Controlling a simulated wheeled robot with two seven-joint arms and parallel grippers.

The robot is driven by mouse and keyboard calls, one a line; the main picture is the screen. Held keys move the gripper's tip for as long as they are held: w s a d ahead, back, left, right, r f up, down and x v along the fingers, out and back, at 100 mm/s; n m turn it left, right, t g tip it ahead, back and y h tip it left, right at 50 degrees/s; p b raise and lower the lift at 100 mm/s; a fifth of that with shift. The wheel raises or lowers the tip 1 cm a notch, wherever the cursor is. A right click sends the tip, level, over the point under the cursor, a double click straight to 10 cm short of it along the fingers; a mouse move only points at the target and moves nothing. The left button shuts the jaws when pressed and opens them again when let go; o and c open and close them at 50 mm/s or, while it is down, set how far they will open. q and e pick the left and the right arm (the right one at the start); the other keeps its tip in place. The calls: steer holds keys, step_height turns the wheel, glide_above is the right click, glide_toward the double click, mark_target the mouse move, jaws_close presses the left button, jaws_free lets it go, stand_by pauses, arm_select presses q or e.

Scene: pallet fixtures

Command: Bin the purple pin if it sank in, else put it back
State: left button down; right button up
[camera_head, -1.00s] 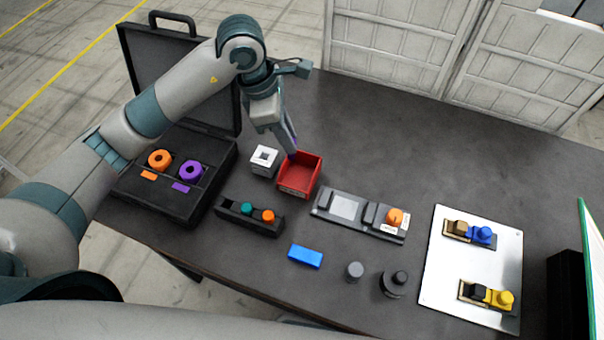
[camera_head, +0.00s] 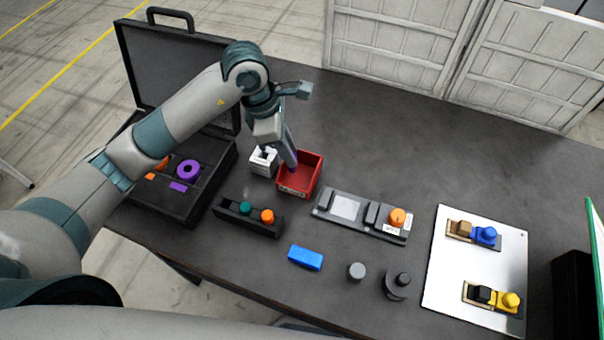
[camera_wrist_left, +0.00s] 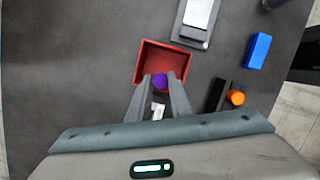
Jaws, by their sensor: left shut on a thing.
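My left gripper (camera_head: 290,160) points down at the left side of the red bin (camera_head: 312,180). In the left wrist view the gripper (camera_wrist_left: 160,84) is shut on the purple pin (camera_wrist_left: 159,80), whose round end shows between the fingertips. The pin is over the near part of the red bin (camera_wrist_left: 142,62); its height above the floor is unclear. The white block with a square hole (camera_head: 258,168) stands left of the bin, partly covered by the gripper. A black rack (camera_head: 232,223) holds a teal pin (camera_head: 245,207) and an orange pin (camera_head: 267,216). My right gripper is out of view.
An open black case (camera_head: 190,215) with a purple ring (camera_head: 188,169) lies left, partly under my arm. A grey fixture (camera_head: 335,205), a blue block (camera_head: 305,257) and dark cylinders stand in front. A white board (camera_head: 470,265) lies right. The table behind the bin is clear.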

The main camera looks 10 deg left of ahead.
arm_select(q)
steer(key=c, duration=1.5)
jaws_free()
steer(key=shift+c, duration=0.2)
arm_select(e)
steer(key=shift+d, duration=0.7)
arm_select(q)
steer(key=w+b+v, duration=0.1)
steer(key=b+v, duration=0.4)
steer(key=v, duration=1.2)
steer(key=shift+s+r, duration=0.2)
steer(key=shift+s, duration=0.3)
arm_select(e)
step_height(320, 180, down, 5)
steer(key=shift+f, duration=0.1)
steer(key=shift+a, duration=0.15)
